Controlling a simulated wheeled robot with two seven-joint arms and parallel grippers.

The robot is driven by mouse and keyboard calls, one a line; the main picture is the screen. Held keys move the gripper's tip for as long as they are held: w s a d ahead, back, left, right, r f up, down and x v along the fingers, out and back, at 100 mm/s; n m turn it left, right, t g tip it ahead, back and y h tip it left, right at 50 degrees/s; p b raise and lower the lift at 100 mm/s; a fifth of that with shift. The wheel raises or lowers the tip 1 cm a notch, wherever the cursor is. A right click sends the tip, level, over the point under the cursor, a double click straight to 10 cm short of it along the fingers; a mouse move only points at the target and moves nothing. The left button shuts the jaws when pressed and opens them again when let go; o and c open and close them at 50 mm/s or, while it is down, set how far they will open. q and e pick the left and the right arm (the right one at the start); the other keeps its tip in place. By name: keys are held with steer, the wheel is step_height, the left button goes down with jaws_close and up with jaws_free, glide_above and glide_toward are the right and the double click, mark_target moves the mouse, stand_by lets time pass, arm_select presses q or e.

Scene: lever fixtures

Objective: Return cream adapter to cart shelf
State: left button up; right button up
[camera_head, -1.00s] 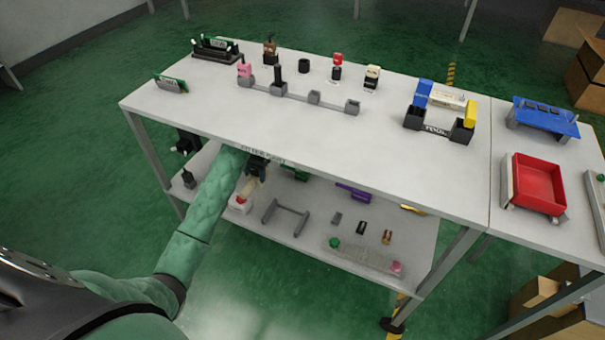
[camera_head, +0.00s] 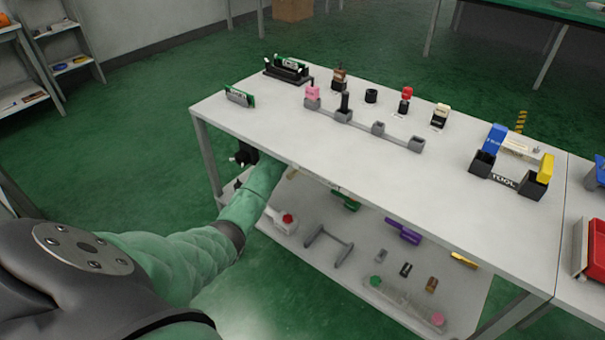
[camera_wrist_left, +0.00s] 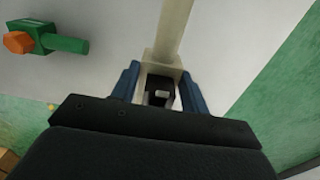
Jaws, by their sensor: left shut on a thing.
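The cream adapter (camera_wrist_left: 172,40) shows in the left wrist view as a long pale rod with a squarer block at its near end. My left gripper (camera_wrist_left: 157,88) is shut on that block, with a blue finger on each side. The white surface of the cart shelf (camera_wrist_left: 235,50) lies behind it; I cannot tell whether the adapter touches it. In the head view the lower shelf (camera_head: 365,226) is partly covered by the tabletop. My left arm reaches under the tabletop's front edge, which hides the gripper. A small cream bit shows at that edge. My right gripper is out of view.
A green part with an orange end (camera_wrist_left: 45,41) lies on the shelf. The shelf also holds a red-topped white block (camera_head: 287,219), a grey rack (camera_head: 328,245) and a purple part (camera_head: 403,231). The tabletop (camera_head: 300,145) hangs above, with a leg (camera_head: 207,155) left of my arm.

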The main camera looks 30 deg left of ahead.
arm_select(q)
steer(key=f, duration=0.3)
steer(key=shift+w+a+f, duration=0.15)
steer(key=shift+w+a, duration=0.1)
steer(key=shift+w, duration=0.1)
steer(key=shift+f+b, duration=0.3)
steer(key=shift+f, duration=1.55)
steer(key=o, duration=1.1)
steer(key=shift+f, duration=0.1)
steer(key=shift+r+p, duration=0.35)
steer(key=shift+r, duration=3.55)
